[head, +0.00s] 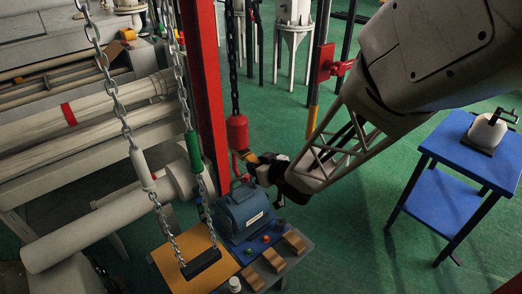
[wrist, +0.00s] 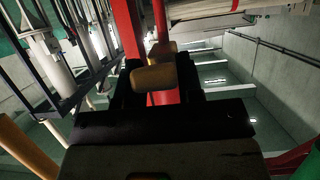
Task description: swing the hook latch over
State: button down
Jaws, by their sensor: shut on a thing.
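A red hook block (head: 237,131) hangs on a dark chain beside the red post, with a red hook (head: 240,160) under it. My gripper (head: 262,163) is just right of the hook, reaching in from the upper right. In the head view a small yellowish piece (head: 248,157) shows between the hook and the jaws. In the wrist view my gripper (wrist: 155,85) is shut on a tan cylindrical piece (wrist: 155,78), apparently the latch's grip. A second tan piece (wrist: 163,50) and red metal lie beyond it. The latch's pivot and exact angle are hidden.
A blue motor (head: 243,208) stands close below my gripper on a bench with wooden blocks. The red post (head: 208,90) and hanging chains (head: 118,105) are close on the left. A blue table (head: 465,150) stands at right; green floor between is clear.

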jog(key=shift+r, duration=0.15)
jog(key=shift+a+r+g+h, duration=0.1)
jog(key=shift+r+g+h, duration=0.2)
jog(key=shift+g+h, duration=0.35)
jog(key=shift+a+r+g+h, duration=0.1)
jog(key=shift+r+g+h, duration=0.15)
jog(key=shift+g+h, duration=0.35)
jog(key=shift+w+r+g+h, duration=0.15)
jog(key=shift+r+g+h, duration=0.15)
jog(key=shift+g+h, duration=0.25)
jog(key=c, duration=0.8)
grip_release()
jog(key=shift+o, duration=0.2)
jog(key=shift+d+r, duration=0.15)
jog(key=v, duration=0.7)
jog(key=shift+s, duration=0.25)
jog(key=shift+d+r, duration=0.15)
